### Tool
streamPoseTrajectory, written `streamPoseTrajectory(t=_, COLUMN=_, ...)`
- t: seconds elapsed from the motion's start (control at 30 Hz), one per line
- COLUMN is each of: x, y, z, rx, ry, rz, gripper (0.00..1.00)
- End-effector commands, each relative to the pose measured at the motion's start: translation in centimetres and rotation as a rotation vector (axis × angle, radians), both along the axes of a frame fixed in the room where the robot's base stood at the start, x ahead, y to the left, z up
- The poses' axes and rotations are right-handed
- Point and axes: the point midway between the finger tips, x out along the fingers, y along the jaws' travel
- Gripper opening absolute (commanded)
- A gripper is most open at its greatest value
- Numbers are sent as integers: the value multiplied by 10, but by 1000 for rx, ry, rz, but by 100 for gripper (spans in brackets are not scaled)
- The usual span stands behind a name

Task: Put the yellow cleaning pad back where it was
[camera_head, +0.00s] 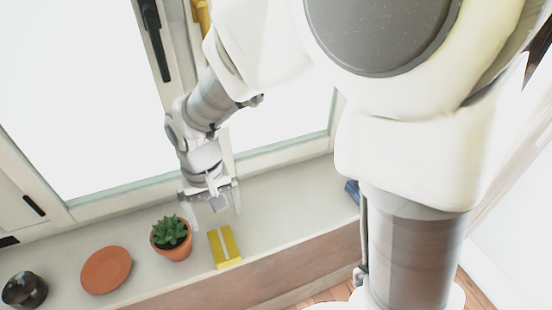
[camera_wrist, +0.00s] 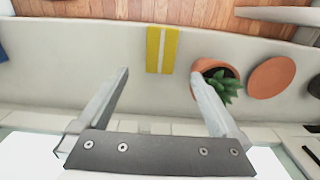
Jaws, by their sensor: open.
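The yellow cleaning pad (camera_head: 224,247) lies on the window sill near its front edge, to the right of the potted plant. It is yellow with a pale stripe down its middle. In the wrist view the pad (camera_wrist: 162,49) lies beyond the fingertips, roughly between their lines and apart from them. My gripper (camera_head: 210,205) is above the sill, behind the pad, with its fingers spread and nothing between them. Both fingers also show in the wrist view (camera_wrist: 161,78).
A succulent in a terracotta pot (camera_head: 172,238) stands close left of the pad. A terracotta saucer (camera_head: 106,270) and a dark round jar (camera_head: 24,290) are farther left. A blue object (camera_head: 352,190) lies to the right. The sill (camera_head: 290,215) between pad and blue object is clear. Window frames rise behind.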

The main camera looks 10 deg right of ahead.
Motion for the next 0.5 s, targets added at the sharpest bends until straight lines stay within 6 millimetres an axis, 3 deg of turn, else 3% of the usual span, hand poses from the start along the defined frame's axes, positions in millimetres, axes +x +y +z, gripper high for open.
streamPoseTrajectory(t=0.17, x=5, y=-31, z=33, rx=20, ry=-65, rz=-35, gripper=100)
streamPoseTrajectory(t=0.27, x=3, y=-59, z=60, rx=33, ry=-123, rz=-64, gripper=100)
streamPoseTrajectory(t=0.5, x=-18, y=-123, z=113, rx=55, ry=-264, rz=-133, gripper=100)
